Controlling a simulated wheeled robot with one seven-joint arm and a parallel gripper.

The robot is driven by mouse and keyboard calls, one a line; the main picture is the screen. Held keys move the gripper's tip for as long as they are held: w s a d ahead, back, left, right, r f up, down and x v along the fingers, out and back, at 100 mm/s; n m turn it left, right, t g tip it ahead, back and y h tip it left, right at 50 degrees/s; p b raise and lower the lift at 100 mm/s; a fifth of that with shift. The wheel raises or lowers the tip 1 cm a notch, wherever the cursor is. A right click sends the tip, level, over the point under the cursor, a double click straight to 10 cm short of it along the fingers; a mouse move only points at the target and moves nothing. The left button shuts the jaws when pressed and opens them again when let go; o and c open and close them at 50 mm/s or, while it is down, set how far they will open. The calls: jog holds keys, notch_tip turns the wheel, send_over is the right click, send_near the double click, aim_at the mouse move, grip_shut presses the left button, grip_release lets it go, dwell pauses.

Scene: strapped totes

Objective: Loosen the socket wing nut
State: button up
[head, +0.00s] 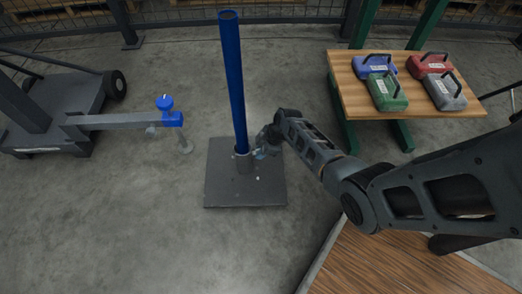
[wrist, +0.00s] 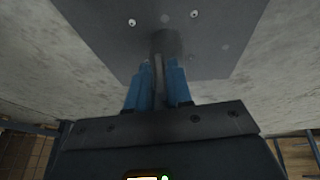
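The blue pole (head: 232,85) stands upright in a short grey socket (head: 244,162) on a dark square base plate (head: 245,190). In the head view my gripper (head: 262,150) is at the right side of the socket, and the wing nut is too small to make out there. In the wrist view my gripper's blue fingers (wrist: 158,82) are close together, with a thin grey piece, which looks like the wing nut (wrist: 158,76), between them. The socket (wrist: 166,45) shows dark just beyond the fingertips. The fingers hide most of the nut.
A wooden table (head: 440,105) at the right holds several coloured strapped totes (head: 386,92). A brown wooden surface (head: 385,262) is at lower right.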

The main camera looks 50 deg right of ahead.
grip_shut()
jog(key=shift+a, duration=0.1)
jog(key=shift+s+a+f+n+t+h+b, duration=0.15)
jog(key=shift+n+t+h+b, duration=0.35)
jog(key=shift+t+h, duration=1.05)
jog(key=shift+s+a+f+n+t+h+b, duration=0.15)
jog(key=shift+f+n+t+h+b, duration=0.3)
jog(key=shift+t+h, duration=1.1)
jog(key=shift+s+a+n+t+h+b, duration=0.2)
jog(key=shift+n+t+h, duration=0.45)
jog(key=shift+t+h, duration=0.85)
jog(key=shift+w+f+n+t+h, duration=0.15)
jog(key=shift+n+t+h, duration=0.3)
jog(key=shift+t, duration=0.25)
jog(key=shift+o, duration=1.5)
grip_release()
